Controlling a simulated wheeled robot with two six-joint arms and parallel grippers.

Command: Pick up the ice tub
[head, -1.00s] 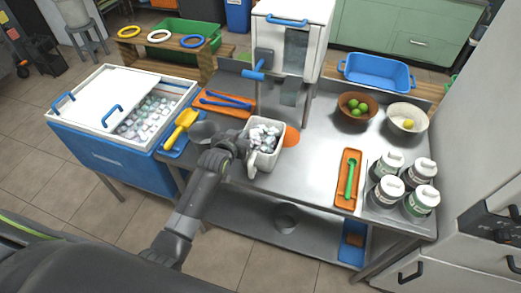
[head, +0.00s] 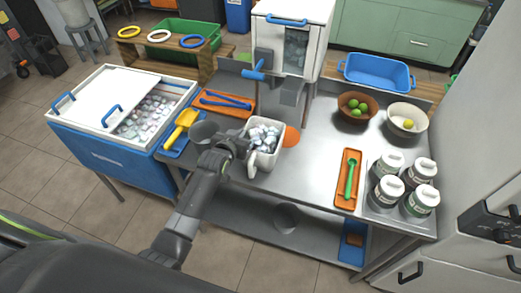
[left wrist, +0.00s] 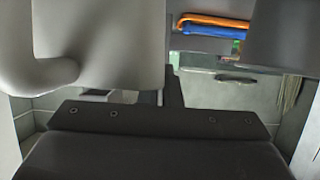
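The ice tub (head: 272,157) is a white container with a handle, heaped with ice cubes, on the steel counter. My left gripper (head: 243,146) is at the tub's left side, close against its wall above the handle. The gripper's fingers are largely hidden by the wrist and tub, so their opening is unclear. In the left wrist view the pale tub (left wrist: 115,45) fills the upper left, its curved handle at the far left. My right gripper is not in view.
A blue ice chest (head: 120,168) with a sliding white lid stands left. A yellow scoop (head: 183,127) and metal cup (head: 203,131) are near my arm. The white press machine (head: 291,45) stands behind.

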